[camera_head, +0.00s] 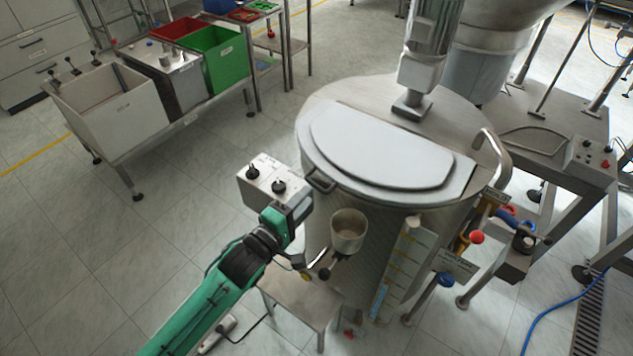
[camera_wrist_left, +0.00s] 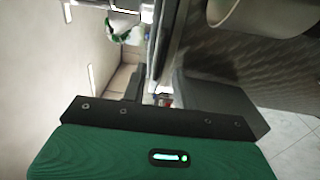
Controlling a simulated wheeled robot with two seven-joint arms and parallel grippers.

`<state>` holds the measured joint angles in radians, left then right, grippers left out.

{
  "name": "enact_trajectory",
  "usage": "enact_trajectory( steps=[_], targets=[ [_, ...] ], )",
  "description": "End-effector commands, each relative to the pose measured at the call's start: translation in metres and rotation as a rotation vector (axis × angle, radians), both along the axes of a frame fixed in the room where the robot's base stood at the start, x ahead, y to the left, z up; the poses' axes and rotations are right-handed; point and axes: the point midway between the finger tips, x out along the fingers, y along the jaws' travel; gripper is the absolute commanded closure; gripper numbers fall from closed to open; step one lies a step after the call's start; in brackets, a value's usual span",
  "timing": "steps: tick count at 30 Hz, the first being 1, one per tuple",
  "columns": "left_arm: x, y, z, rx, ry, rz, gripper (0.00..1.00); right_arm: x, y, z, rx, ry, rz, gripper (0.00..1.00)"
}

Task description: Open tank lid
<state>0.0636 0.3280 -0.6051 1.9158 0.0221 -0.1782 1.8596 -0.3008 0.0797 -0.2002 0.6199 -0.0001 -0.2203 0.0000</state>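The tank (camera_head: 340,215) is a large steel drum. Its light grey lid (camera_head: 385,150) lies flat on top, closed, with a small dark handle (camera_head: 320,182) at the left front edge. The handle cannot be made out for sure there. My right gripper is not in view.
The white control box (camera_head: 268,176) with black knobs sits close to my left gripper. A steel cup (camera_head: 349,231) on the tank also shows in the left wrist view (camera_wrist_left: 262,14). A motor (camera_head: 425,50) stands behind the lid. Floor (camera_head: 60,230) at left is clear.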

Motion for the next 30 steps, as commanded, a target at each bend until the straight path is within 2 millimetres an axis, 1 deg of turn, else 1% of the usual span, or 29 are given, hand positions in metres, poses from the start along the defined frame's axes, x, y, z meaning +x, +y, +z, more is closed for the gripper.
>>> enact_trajectory(
  steps=[1,3,9,13,21,22,24,26,30],
  targets=[
    [0.009,-0.007,0.003,-0.001,-0.001,0.000,0.71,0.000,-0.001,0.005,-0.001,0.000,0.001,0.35],
    [0.019,-0.014,0.003,0.000,-0.001,0.000,0.71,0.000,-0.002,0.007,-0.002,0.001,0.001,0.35],
    [0.038,-0.028,0.002,-0.001,0.001,0.000,0.71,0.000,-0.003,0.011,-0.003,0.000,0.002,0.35],
    [0.043,-0.031,0.001,0.001,0.000,0.000,0.71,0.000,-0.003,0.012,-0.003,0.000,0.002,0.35],
    [0.044,-0.032,0.001,0.001,0.000,0.000,0.71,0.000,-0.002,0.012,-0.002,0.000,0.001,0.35],
    [0.043,-0.032,0.001,0.001,0.000,0.000,0.75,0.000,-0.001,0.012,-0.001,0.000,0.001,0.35],
    [0.044,-0.032,0.001,0.001,0.000,0.000,0.88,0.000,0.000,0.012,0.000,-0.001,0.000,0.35],
    [0.043,-0.032,0.001,0.001,0.000,0.000,1.00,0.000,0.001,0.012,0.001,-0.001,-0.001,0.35],
    [0.043,-0.032,0.001,0.001,0.000,0.000,1.00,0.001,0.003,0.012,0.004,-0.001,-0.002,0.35]
  ],
)
